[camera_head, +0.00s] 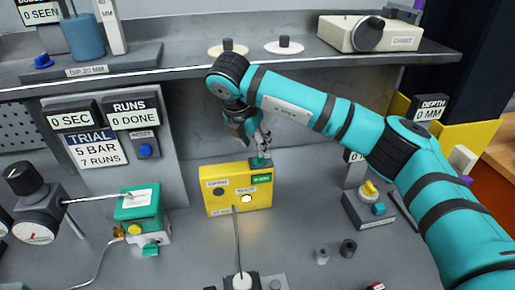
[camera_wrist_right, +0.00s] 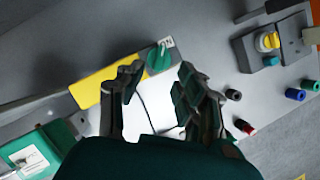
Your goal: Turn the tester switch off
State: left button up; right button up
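A yellow tester box (camera_head: 222,200) sits on the grey bench at the middle. A green knob (camera_head: 260,162) is on its top right. In the right wrist view, the knob (camera_wrist_right: 158,58) shows a raised ridge and a small white label beside it, at the end of the yellow box (camera_wrist_right: 92,92). My right gripper (camera_head: 260,146) is just above the knob, pointing down. In the right wrist view, my right gripper (camera_wrist_right: 160,82) has its fingers apart with nothing between them. The knob shows beyond the fingertips; whether a finger touches it I cannot tell. My left gripper is not in view.
A grey box with a yellow knob (camera_head: 369,188) stands to the right. A green valve actuator (camera_head: 140,208) with a rod and gauge is at the left. A grey shelf (camera_head: 180,74) runs behind. A cable (camera_head: 238,240) leads from the tester to the front.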

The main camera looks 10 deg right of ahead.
aim_at(259, 158)
jog(key=shift+p+x, duration=0.6)
jog(key=shift+x, duration=2.15)
jog(key=shift+s, duration=0.1)
grip_shut()
